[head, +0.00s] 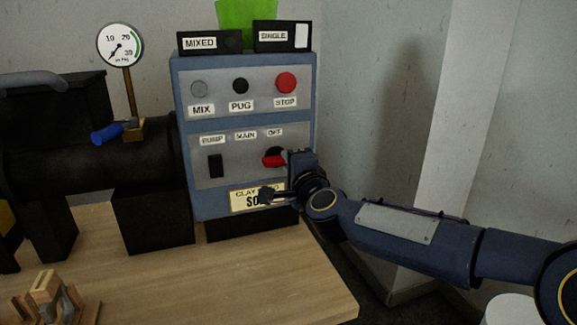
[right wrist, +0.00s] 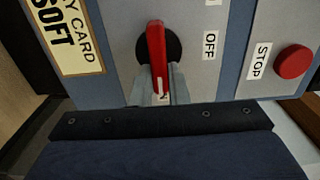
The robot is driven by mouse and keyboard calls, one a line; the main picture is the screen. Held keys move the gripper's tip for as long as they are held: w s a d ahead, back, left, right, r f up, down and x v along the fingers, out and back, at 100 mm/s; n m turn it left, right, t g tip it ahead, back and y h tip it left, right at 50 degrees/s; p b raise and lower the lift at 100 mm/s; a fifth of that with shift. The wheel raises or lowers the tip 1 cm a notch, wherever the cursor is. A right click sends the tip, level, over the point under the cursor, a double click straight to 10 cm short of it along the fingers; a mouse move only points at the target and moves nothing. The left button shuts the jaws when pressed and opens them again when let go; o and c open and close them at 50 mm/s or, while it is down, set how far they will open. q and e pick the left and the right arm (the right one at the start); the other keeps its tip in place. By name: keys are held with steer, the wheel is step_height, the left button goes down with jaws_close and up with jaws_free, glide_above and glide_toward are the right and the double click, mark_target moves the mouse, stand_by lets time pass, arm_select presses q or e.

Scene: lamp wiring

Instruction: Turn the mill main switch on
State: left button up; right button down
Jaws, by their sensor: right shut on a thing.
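The mill main switch is a red lever (head: 271,161) on a black disc, low on the right of the blue control box (head: 181,130). An OFF label (head: 275,132) is above it. The lever lies level across the panel. My left gripper is not in view.
The MIX (head: 199,88), PUG (head: 240,86) and red STOP (head: 286,82) buttons are above. A black PUMP switch (head: 215,166) is to the left. A CLAY CARD plate (head: 250,190) is below. A gauge (head: 121,45) and blue-handled valve (head: 107,133) stand left.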

stand_by(0.4)
steer(key=c, duration=1.4)
jaws_free()
steer(key=v, duration=0.8)
steer(key=shift+w, duration=0.1)
